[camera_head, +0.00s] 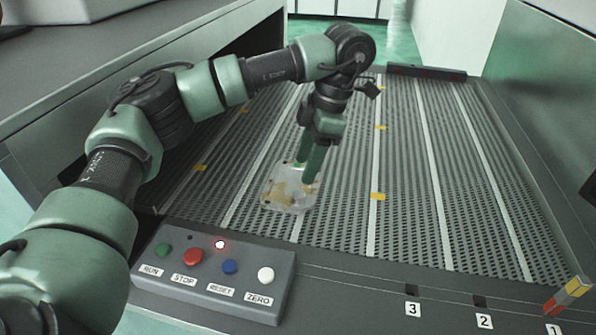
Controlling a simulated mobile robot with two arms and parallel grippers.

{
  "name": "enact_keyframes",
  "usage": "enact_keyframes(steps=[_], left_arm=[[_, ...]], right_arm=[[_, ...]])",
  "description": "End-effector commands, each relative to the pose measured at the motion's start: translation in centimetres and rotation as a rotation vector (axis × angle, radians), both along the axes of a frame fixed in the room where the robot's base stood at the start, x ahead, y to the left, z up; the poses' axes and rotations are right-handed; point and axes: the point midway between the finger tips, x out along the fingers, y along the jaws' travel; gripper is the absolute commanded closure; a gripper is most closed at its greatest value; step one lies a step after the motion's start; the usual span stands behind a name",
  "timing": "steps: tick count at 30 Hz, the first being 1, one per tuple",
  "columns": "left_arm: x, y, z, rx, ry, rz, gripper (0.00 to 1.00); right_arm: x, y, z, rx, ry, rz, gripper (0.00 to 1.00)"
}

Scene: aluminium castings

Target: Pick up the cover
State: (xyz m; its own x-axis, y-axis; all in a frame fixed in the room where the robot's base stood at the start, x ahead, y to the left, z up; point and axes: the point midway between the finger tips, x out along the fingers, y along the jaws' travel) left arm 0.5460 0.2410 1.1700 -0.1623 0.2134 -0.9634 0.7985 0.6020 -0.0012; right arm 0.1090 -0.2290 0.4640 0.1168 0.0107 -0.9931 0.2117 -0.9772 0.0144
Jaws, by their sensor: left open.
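The cover (276,199) is a pale, translucent-looking plate with brownish patches. It lies on the ribbed grey conveyor bed (335,235), left of the middle. My left gripper (305,175) reaches down over the cover from above, its green fingers pointing at it. The fingers are open, with the tips at the cover's upper and right parts. They hide some of the cover, and I cannot tell whether they touch it. My right gripper is out of view.
A grey control box (215,275) with RUN, STOP, RESET and ZERO buttons stands at the front left, its red lamp lit. Numbered labels line the front edge. A red and yellow block (568,294) is at the lower right. The bed right of the cover is clear.

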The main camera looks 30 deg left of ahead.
Motion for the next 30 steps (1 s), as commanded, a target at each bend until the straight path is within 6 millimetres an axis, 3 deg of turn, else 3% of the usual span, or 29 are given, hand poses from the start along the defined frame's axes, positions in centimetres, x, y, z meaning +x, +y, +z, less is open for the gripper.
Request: enact_keyframes(steps=[3,8,18,26,30], left_arm=[[-0.3,0.2,-1.4,0.001,0.006,-0.001,0.48],[-0.5,0.5,-2.9,-0.002,0.005,-0.001,0.48],[-1.0,1.2,-7.0,0.0,0.004,0.0,0.48],[-1.0,1.3,-7.4,0.001,0.001,0.0,0.48],[-1.0,1.3,-7.4,0.0,0.001,0.0,0.82]], right_arm=[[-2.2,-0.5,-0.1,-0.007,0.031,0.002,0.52],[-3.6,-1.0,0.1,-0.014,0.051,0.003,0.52],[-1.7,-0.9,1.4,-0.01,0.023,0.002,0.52],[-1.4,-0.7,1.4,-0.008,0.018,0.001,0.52],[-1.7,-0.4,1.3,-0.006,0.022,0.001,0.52]])
